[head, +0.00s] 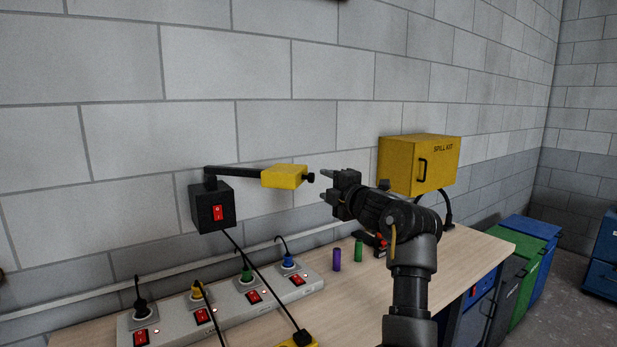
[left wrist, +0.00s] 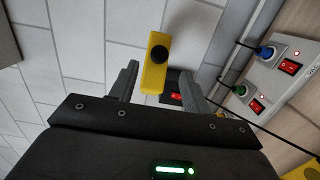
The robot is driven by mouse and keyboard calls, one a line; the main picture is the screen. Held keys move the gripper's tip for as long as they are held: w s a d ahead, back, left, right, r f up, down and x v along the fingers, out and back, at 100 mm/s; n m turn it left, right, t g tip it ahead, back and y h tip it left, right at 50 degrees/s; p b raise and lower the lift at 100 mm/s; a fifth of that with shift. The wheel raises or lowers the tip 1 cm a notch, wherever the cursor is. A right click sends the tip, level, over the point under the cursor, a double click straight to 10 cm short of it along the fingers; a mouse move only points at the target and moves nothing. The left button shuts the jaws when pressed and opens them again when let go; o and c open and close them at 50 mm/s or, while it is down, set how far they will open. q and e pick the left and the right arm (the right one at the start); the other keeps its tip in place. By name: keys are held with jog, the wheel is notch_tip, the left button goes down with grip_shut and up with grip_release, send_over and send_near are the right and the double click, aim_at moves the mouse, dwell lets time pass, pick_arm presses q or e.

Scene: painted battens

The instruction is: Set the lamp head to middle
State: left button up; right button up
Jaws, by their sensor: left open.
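The lamp has a yellow head (head: 284,177) with a black knob (head: 310,178) on its right end. A black arm (head: 236,172) joins it to a black wall box (head: 212,208) with a red switch. My left gripper (head: 325,185) is open and empty, just right of the knob, with its fingers pointing left at it. In the left wrist view the yellow head (left wrist: 154,78) and knob (left wrist: 159,54) show end-on between the open fingers (left wrist: 159,72), apart from them. My right gripper is not in view.
A grey power strip (head: 230,301) with several plugs and red switches lies on the wooden bench (head: 355,292). A purple cylinder (head: 337,260) and a green one (head: 358,251) stand below my gripper. A yellow spill kit box (head: 400,165) is on the wall behind my arm.

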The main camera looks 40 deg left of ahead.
aim_at(313, 179)
pick_arm(q)
jog(key=p+x, duration=0.4)
jog(key=x, duration=0.5)
jog(key=shift+s+r, duration=0.1)
jog(key=shift+r, duration=0.05)
jog(key=shift+w+a, duration=0.25)
jog(key=shift+a, duration=0.35)
jog(key=shift+c, duration=0.2)
jog(key=c, duration=1)
grip_shut()
